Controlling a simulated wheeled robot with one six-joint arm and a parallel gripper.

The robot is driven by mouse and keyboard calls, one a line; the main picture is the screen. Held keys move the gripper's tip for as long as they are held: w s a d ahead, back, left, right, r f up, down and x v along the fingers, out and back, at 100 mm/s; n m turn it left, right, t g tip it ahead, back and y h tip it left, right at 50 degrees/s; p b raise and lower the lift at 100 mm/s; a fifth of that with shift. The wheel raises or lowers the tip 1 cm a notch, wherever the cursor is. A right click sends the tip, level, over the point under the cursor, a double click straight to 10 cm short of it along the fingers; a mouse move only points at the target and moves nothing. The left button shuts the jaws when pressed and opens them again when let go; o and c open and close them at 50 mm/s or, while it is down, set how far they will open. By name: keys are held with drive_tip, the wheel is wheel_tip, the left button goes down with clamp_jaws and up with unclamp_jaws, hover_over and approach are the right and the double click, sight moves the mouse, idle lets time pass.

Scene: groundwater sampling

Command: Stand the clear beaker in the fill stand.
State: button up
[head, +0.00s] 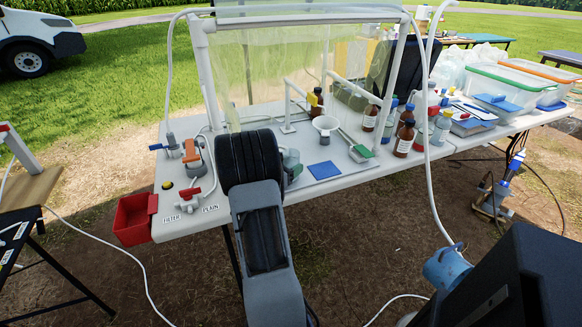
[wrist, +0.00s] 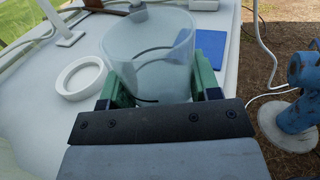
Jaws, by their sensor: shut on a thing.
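The clear beaker (wrist: 150,62) is upright between the green fingers of my gripper (wrist: 162,78) in the wrist view, with both fingers against its sides. In the head view the beaker (head: 291,157) shows in part just right of my arm, over the white table. The wrist view does not show clearly whether its base touches the table. A low white ring (wrist: 81,77) lies on the table left of the beaker and apart from it. I cannot tell for certain whether this ring is the fill stand. In the head view my arm hides that area and most of my gripper.
A blue mat (head: 325,170) lies right of the beaker. A white funnel (head: 326,126) on a frame and brown bottles (head: 405,138) stand behind and to the right. Valves (head: 188,199) and a red bin (head: 135,218) are at the left. A translucent curtain (head: 290,70) hangs behind.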

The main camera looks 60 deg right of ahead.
drive_tip(key=shift+f, duration=0.15)
drive_tip(key=o, duration=0.9)
drive_tip(key=shift+o, duration=0.2)
